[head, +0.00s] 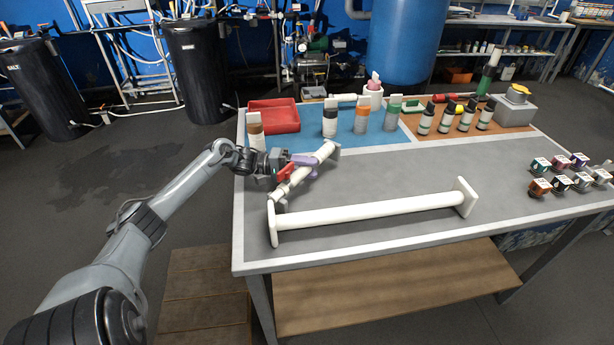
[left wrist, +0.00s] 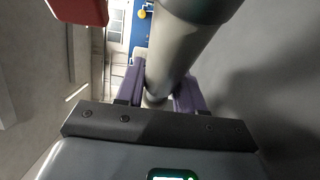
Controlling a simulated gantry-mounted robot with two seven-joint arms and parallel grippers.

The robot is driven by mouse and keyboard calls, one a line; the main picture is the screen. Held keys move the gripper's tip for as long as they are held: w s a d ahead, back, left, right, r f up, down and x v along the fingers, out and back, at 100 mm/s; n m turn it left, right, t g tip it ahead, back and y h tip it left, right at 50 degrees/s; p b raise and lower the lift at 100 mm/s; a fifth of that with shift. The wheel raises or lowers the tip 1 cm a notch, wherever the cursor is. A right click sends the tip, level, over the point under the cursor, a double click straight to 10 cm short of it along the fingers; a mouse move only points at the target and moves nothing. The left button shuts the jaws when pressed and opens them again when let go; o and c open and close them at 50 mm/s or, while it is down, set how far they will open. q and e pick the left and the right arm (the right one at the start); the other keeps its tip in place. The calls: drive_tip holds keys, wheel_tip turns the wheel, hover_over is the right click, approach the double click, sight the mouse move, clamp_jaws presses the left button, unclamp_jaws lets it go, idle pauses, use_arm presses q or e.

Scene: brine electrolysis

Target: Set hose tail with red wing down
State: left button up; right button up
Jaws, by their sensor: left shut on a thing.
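The hose tail with the red wing is a pale tube (head: 318,158) in the head view, slanting over the left part of the grey table top. Its red wing (head: 291,174) shows just left of my fingers. My left gripper (head: 304,164) has purple fingers and is shut on the tube. In the left wrist view the grey-white tube (left wrist: 180,50) runs between the purple fingers (left wrist: 158,92), and the red wing (left wrist: 77,10) shows at the top left. Whether the tube touches the table is unclear. My right gripper is not in view.
A long white bar with end plates (head: 370,212) lies along the table's front. A red tray (head: 273,116) and several capped bottles (head: 330,118) stand at the back. A grey box (head: 514,110) and several small coloured blocks (head: 540,186) are at the right. The middle grey surface (head: 400,170) is clear.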

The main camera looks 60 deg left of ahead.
use_arm(q)
wheel_tip(320, 180, down, 2)
drive_tip(key=shift+f+b, duration=0.1)
drive_tip(key=shift+b, duration=0.3)
drive_tip(key=o, duration=1.2)
drive_tip(key=shift+f, duration=0.1)
drive_tip(key=shift+c, duration=0.2)
drive_tip(key=shift+s+a+r, duration=0.1)
drive_tip(key=shift+r, duration=0.1)
drive_tip(key=p+v, duration=0.2)
drive_tip(key=v, duration=0.8)
drive_tip(key=shift+s+a+p, duration=0.15)
drive_tip(key=shift+s+p, duration=0.05)
drive_tip(key=shift+p, duration=0.1)
drive_tip(key=shift+s+a, duration=0.4)
drive_tip(key=shift+s, duration=0.1)
